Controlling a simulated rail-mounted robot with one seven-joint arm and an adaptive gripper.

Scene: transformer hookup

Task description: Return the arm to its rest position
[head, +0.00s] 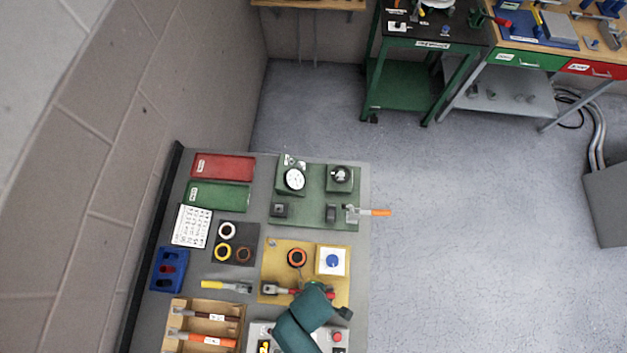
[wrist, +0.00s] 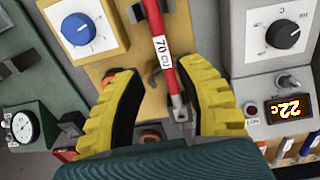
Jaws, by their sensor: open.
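My gripper (wrist: 160,80) shows in the wrist view with its two yellow ribbed fingers spread apart. A red lead or bar (wrist: 171,76) with a white label runs between the fingers in the picture, over the yellow board (wrist: 215,18). It looks unclamped, with gaps on both sides; its depth relative to the fingertips is hard to tell. In the head view my teal arm (head: 310,312) reaches in from the bottom, over the front of the yellow board (head: 344,285). My fingers are hard to make out there.
The grey bench (head: 363,185) carries a green gauge board (head: 310,205), red (head: 223,166) and green (head: 218,196) trays, a blue block (head: 168,269) and a wooden tool tray (head: 170,313). A wall stands left. Open floor (head: 470,230) lies right. A green cart (head: 405,85) stands behind.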

